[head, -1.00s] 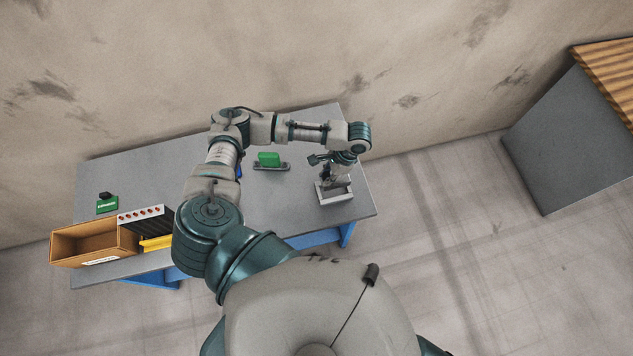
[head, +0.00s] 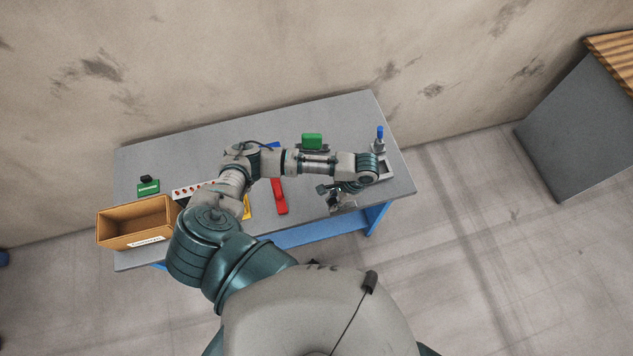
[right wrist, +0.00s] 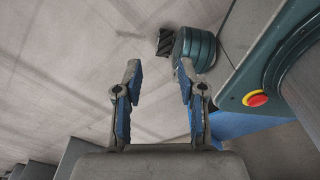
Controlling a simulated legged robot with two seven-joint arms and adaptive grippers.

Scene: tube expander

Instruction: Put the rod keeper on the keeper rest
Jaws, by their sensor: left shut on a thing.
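My left gripper (head: 340,192) is low near the front edge of the bench, left of the pale grey frame (head: 385,172). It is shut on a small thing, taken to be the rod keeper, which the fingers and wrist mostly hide. A light grey piece (head: 344,209) shows just under the fingers; I cannot tell whether it is the keeper rest. A blue-topped upright part (head: 379,134) stands at the frame's back end. My right gripper (right wrist: 159,74) is open and empty, with floor behind its fingers.
The grey bench (head: 200,145) holds a green block (head: 312,141) on a dark base, a red piece (head: 279,197), a cardboard box (head: 137,222) and a small green item (head: 148,186). My left arm crosses above the bench. A red-and-yellow button (right wrist: 256,99) shows in the right wrist view.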

